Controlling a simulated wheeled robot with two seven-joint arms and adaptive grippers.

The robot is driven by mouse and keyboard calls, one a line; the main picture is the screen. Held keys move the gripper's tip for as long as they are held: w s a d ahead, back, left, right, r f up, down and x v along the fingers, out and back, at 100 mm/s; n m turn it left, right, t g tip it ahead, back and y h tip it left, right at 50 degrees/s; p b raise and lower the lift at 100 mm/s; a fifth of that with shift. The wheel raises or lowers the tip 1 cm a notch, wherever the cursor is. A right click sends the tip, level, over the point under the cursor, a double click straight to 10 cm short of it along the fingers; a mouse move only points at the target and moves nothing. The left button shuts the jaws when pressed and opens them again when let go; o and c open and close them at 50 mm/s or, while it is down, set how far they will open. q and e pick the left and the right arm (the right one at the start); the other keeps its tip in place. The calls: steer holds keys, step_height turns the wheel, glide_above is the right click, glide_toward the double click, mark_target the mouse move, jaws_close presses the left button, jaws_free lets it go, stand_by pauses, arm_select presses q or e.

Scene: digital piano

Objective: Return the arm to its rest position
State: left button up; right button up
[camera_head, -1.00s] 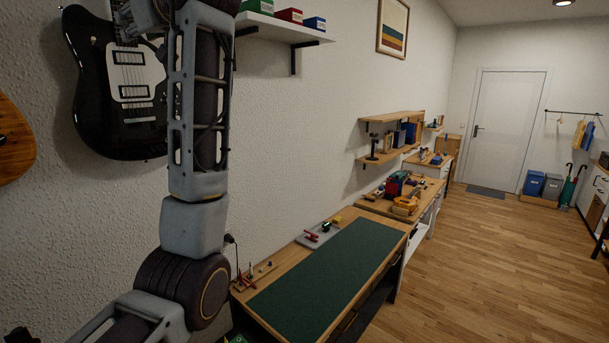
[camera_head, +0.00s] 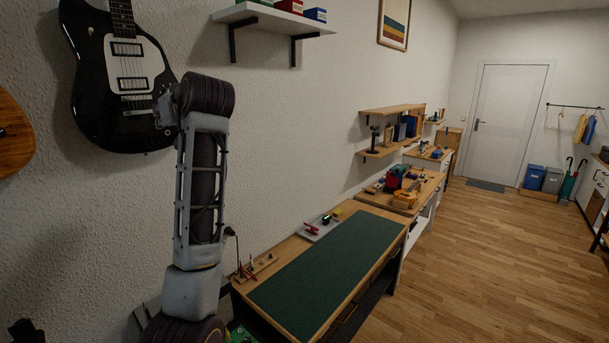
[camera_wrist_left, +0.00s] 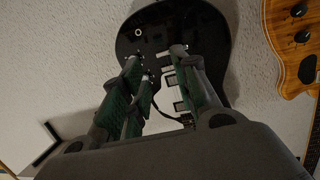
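My left arm (camera_head: 203,190) stands upright at the left of the head view, in front of the wall. Its upper joint is beside the lower body of the black guitar (camera_head: 88,105). In the left wrist view my left gripper (camera_wrist_left: 157,68) has its fingers apart, with green pads on them. The black guitar (camera_wrist_left: 140,38) shows behind the fingers and through the gap, and nothing is held there. In the head view the left gripper is mostly hidden or too small to make out. My right gripper is in neither view.
A wall shelf (camera_head: 272,22) with small boxes is above and right of the arm. A workbench with a green mat (camera_head: 325,262) stands below, right of the arm. An orange-brown guitar (camera_head: 12,135) hangs at the left edge. The wooden floor (camera_head: 490,265) at right is clear.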

arm_select(q)
steer(key=s+d+f+m+g+h, duration=0.1)
steer(key=s+f+m+h, duration=0.2)
steer(key=f, duration=1.6)
steer(key=s+d+f+m+g+h, duration=0.1)
steer(key=s+f+m+h, duration=0.15)
steer(key=f, duration=1.75)
steer(key=s+d+f+m+g+h, duration=0.3)
steer(key=s+f, duration=1)
steer(key=f, duration=0.2)
steer(key=s+d+f+m+g+h, duration=0.15)
steer(key=s+f, duration=0.25)
steer(key=s, duration=0.4)
steer(key=s+d+f+m+g+h, duration=0.1)
steer(key=s+d+f, duration=0.2)
steer(key=s, duration=0.5)
step_height(320, 180, down, 35)
steer(key=s+g+b, duration=0.1)
steer(key=s+b, duration=0.1)
steer(key=s, duration=0.1)
steer(key=s+a+f+b, duration=0.1)
steer(key=s+a+f, duration=0.1)
steer(key=s+f, duration=0.9)
steer(key=s+a+f+g+b, duration=0.1)
steer(key=s+a+f, duration=0.1)
steer(key=s+f, duration=0.9)
steer(key=shift+a, duration=0.25)
